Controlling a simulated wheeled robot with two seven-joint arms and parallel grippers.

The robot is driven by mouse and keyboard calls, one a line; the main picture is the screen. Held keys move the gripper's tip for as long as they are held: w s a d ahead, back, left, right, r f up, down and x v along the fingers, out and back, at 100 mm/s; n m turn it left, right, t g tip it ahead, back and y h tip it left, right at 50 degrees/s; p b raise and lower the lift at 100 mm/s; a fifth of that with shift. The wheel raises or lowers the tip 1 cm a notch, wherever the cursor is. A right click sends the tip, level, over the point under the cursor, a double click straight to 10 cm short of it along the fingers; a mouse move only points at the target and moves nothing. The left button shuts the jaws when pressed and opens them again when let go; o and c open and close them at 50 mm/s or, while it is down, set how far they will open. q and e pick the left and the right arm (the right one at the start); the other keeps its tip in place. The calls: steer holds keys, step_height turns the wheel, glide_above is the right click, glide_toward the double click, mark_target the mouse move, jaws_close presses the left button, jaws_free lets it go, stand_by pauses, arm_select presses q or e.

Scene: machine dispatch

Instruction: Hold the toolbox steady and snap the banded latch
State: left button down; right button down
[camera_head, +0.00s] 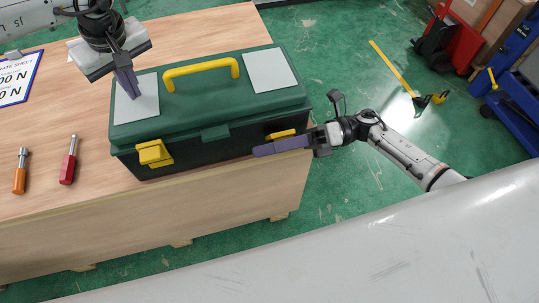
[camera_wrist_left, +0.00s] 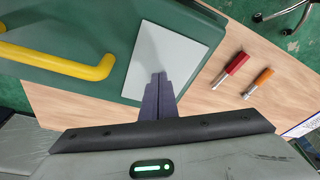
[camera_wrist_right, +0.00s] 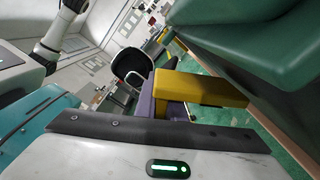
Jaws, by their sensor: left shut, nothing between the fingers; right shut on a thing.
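The green toolbox (camera_head: 215,110) stands on the wooden table with its lid down and a yellow handle (camera_head: 201,72) on top. A yellow latch (camera_head: 153,153) is on its front left; another yellow latch (camera_head: 282,134) is at its front right. I cannot make out a band on either. My left gripper (camera_head: 132,93) is shut and empty, fingertips down at the left grey pad (camera_wrist_left: 185,55) on the lid; they appear to touch it. My right gripper (camera_head: 262,150) reaches along the front from the right, shut on the right latch (camera_wrist_right: 205,90); that latch partly hides the fingers.
An orange-handled tool (camera_head: 20,172) and a red-handled tool (camera_head: 68,162) lie on the table (camera_head: 90,190) left of the toolbox. A printed sheet (camera_head: 18,78) lies at the far left. The green floor beyond the table's right edge is clear near my right arm.

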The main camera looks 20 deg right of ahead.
arm_select(q)
steer(key=shift+s+f, duration=0.15)
steer(key=shift+f, duration=0.25)
arm_select(e)
steer(key=w+r+m, duration=0.1)
steer(key=r+m, duration=0.1)
steer(key=m, duration=0.1)
steer(key=shift+w, duration=0.35)
arm_select(q)
steer(key=shift+a, duration=0.1)
arm_select(e)
steer(key=shift+w+r+m, duration=0.25)
steer(key=shift+w+m, duration=0.25)
steer(key=shift+m, duration=0.35)
steer(key=shift+w+r+m, duration=0.2)
steer(key=shift+w+m, duration=0.25)
steer(key=shift+m, duration=0.4)
steer(key=shift+w+r, duration=0.1)
steer(key=c, duration=1.8)
jaws_free()
steer(key=shift+d, duration=0.1)
steer(key=shift+c, duration=0.2)
steer(key=shift+d, duration=0.1)
